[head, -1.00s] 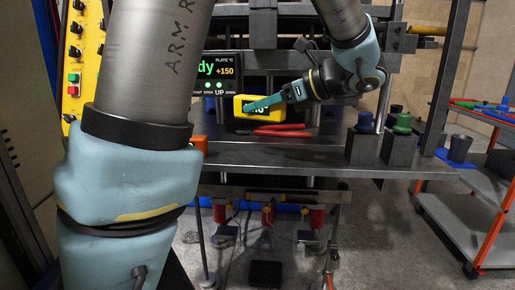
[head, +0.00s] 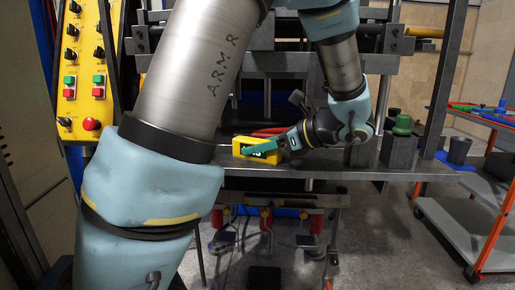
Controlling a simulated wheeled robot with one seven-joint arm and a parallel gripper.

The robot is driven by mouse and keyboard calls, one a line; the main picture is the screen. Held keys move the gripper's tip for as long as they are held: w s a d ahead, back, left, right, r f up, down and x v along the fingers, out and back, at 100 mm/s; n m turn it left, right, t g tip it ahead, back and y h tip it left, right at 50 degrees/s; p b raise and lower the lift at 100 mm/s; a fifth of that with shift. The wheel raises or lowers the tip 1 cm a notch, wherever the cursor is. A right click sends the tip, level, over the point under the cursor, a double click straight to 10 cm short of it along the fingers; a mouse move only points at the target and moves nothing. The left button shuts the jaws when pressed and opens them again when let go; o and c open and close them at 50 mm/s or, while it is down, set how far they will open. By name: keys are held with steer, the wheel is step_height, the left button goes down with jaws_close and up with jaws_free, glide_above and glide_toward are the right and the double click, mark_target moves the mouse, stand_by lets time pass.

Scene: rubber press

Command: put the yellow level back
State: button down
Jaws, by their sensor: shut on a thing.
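The yellow level (head: 243,143) is a small yellow block with a dark display face. It shows in the head view just right of my upper arm, in front of the press table's front edge or over it; I cannot tell which. My gripper (head: 262,149) is shut on it, with a teal finger across its face. The level looks slightly tilted. Its far side is hidden.
The dark press table (head: 330,172) runs across the middle. Red-handled pliers (head: 270,131) lie behind the level. Blocks with a green knob (head: 402,125) stand at the table's right. A yellow control panel (head: 83,75) is at the left, and a red-framed cart (head: 450,237) at the right.

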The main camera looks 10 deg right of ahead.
steer(key=shift+c, duration=2.1)
jaws_free()
steer(key=shift+f, duration=0.1)
steer(key=v, duration=1.2)
steer(key=shift+p, duration=0.35)
